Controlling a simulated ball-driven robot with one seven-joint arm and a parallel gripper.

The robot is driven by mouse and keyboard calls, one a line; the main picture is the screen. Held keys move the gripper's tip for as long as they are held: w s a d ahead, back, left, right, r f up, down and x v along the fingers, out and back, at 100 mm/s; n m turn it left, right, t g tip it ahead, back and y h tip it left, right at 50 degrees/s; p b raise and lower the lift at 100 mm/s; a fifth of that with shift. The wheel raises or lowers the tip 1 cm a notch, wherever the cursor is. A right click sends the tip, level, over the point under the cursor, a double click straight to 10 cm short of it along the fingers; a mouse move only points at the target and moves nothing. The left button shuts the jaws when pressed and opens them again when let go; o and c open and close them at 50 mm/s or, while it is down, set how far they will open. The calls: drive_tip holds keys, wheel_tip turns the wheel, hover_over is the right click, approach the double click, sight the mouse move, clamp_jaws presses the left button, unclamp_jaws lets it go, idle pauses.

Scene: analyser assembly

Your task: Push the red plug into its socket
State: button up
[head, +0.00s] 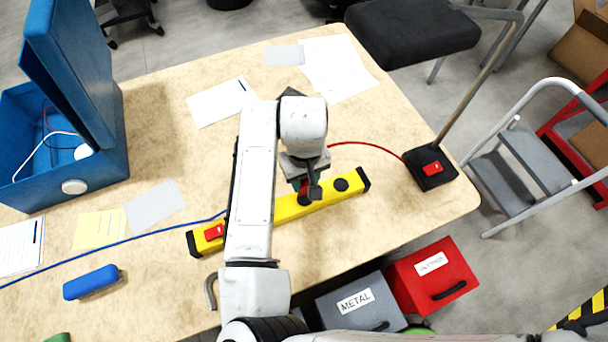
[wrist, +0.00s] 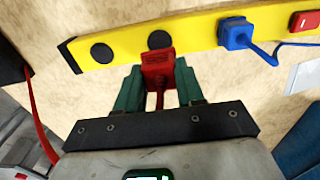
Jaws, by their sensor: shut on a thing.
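My gripper (wrist: 158,88) is shut on the red plug (wrist: 158,64), with a green finger on each side of it. In the head view my gripper (head: 308,190) is over the yellow power strip (head: 287,208) and hides most of the plug. In the wrist view the strip (wrist: 195,33) has two bare round black sockets. The plug's front end is at the lower edge of the socket (wrist: 160,39) nearer the blue plug; I cannot tell whether they touch. The other socket (wrist: 101,53) lies to its left, near the strip's end.
A blue plug (wrist: 236,34) sits in the strip beside a red switch (wrist: 306,21). The red cable (head: 370,146) runs to a black lamp base (head: 430,169).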

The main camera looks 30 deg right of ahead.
sight(305, 181)
drive_tip(key=shift+f+b, duration=2.45)
drive_tip(key=shift+f, duration=0.35)
drive_tip(key=shift+s+p, duration=0.1)
drive_tip(key=shift+p, duration=0.7)
drive_tip(key=shift+f+b, duration=0.35)
drive_tip(key=shift+f, duration=0.25)
idle(0.4)
drive_tip(key=o, duration=1.1)
drive_tip(key=shift+c, duration=0.2)
wheel_tip(305, 181, up, 11)
drive_tip(key=shift+f+b, duration=0.1)
drive_tip(key=shift+b, duration=0.3)
